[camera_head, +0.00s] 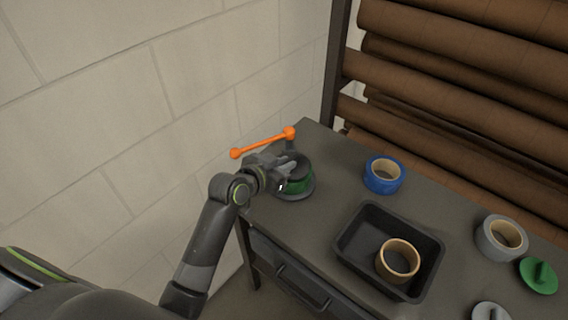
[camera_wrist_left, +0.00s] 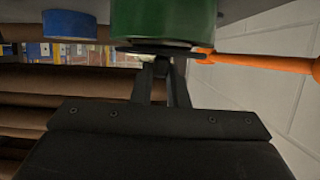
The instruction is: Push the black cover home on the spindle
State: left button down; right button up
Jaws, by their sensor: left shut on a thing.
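The black cover (camera_wrist_left: 160,50) is a thin dark disc. My left gripper (camera_wrist_left: 160,68) is shut on its small knob in the left wrist view, which is upside down. The cover lies against or very close to the end of a green roll (camera_wrist_left: 165,20); I cannot tell whether a gap is left. In the head view the green roll (camera_head: 302,182) sits on a round grey base at the table's far left corner, with the dark cover (camera_head: 299,164) on top, partly hidden by my left gripper (camera_head: 284,175). The spindle itself is hidden. My right gripper is in neither view.
An orange crank arm (camera_head: 263,143) stands just behind the roll. A blue roll (camera_head: 383,176), a black tray (camera_head: 352,262) holding a tan roll (camera_head: 398,262), a grey roll (camera_head: 501,239) and a green cover (camera_head: 538,276) lie to the right. A block wall (camera_head: 120,120) is close on the left.

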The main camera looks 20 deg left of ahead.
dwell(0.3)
pick_arm(q)
jog(key=c, duration=0.8)
grip_release()
jog(key=shift+w, duration=0.1)
jog(key=shift+o, duration=0.2)
jog(key=shift+r, duration=0.1)
jog(key=shift+r+p, duration=3.35)
jog(key=shift+p, duration=0.3)
